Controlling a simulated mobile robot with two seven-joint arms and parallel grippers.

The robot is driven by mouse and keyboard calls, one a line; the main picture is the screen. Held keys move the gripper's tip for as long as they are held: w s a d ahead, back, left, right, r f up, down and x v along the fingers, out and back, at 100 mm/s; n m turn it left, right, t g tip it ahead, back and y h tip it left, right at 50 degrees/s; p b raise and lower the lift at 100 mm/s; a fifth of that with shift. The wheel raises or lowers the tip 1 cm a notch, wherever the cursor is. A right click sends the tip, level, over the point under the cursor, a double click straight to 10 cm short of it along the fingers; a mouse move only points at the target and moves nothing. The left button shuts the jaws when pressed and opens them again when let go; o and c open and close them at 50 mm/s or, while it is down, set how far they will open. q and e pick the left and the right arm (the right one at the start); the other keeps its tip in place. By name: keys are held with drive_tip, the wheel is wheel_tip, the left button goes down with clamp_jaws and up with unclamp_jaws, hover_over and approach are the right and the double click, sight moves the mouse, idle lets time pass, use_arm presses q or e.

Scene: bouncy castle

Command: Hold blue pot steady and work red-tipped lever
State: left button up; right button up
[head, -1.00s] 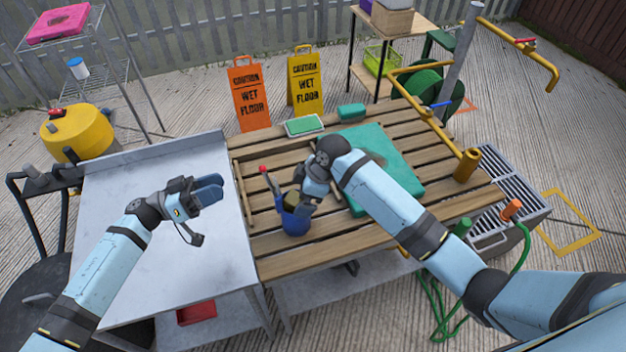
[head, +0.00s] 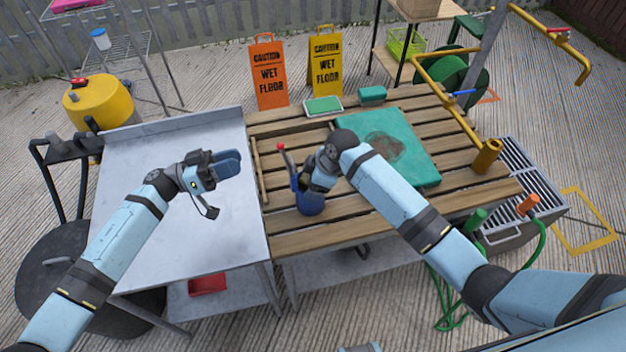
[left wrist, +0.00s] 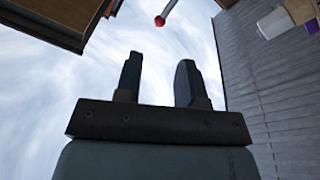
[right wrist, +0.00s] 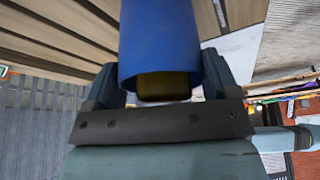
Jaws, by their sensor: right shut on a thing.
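The blue pot (head: 311,204) stands on the slatted wooden table, near its left part. It also fills the middle of the right wrist view (right wrist: 160,45), where something yellowish shows inside its opening. The red-tipped lever (head: 283,153) rises from the pot's left side, its red tip up. My right gripper (right wrist: 160,95) is shut on the pot, one finger on each side. My left gripper (head: 228,163) is over the metal table, left of the lever and apart from it. In the left wrist view its fingers (left wrist: 160,80) are apart and empty, with the red tip beyond them.
The slatted wooden table (head: 300,243) adjoins the bare metal table (head: 230,235). A green mat (head: 425,173) lies right of the pot, partly behind my right arm. A green pad (head: 323,105) lies at the back edge. Yellow pipework (head: 440,85) stands at the right.

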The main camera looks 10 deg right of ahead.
use_arm(q)
drive_tip(key=c, duration=0.3)
drive_tip(key=shift+w+r+m, duration=0.1)
drive_tip(key=shift+r+m, duration=0.05)
drive_tip(key=shift+m, duration=0.45)
clamp_jaws()
drive_tip(key=w+a+r+n+g+y, duration=0.1)
drive_tip(key=w+r+n+g+y, duration=0.1)
drive_tip(key=n, duration=1.1)
drive_tip(key=w+a+r+n+g+y, duration=0.2)
drive_tip(key=w+r+n+y, duration=0.2)
drive_tip(key=n+y, duration=0.4)
drive_tip(key=r+n, duration=0.1)
drive_tip(key=n, duration=0.4)
drive_tip(key=shift+a+r+n, duration=0.15)
drive_tip(key=shift+r+n, duration=0.2)
drive_tip(key=shift+n, duration=0.05)
drive_tip(key=shift+w, duration=0.1)
